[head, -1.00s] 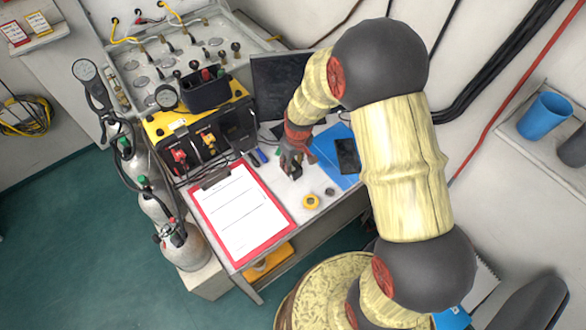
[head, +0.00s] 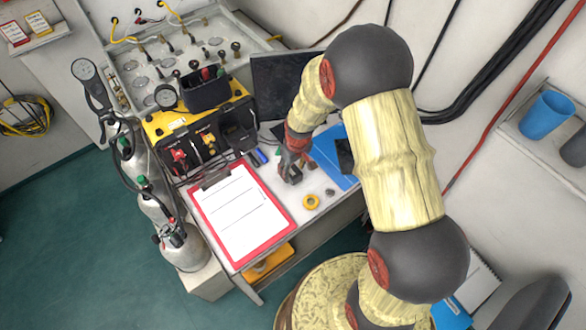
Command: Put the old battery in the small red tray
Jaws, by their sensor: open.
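My gripper (head: 290,175) is over the white desk, between the red clipboard and the blue folder, with its fingers pointing down. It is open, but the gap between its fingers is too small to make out. I cannot pick out the old battery for sure; it may be hidden at or behind my gripper. I cannot make out a small red tray either. A small reddish patch shows just right of my fingers, and I cannot tell whether it is part of my gripper.
A red clipboard (head: 202,188) with white paper lies left of my gripper. A yellow tape roll (head: 311,202) and a small dark item (head: 330,192) lie in front. A yellow-black panel case (head: 182,120) stands behind left. A blue folder (head: 328,150) and dark monitor (head: 283,82) are behind.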

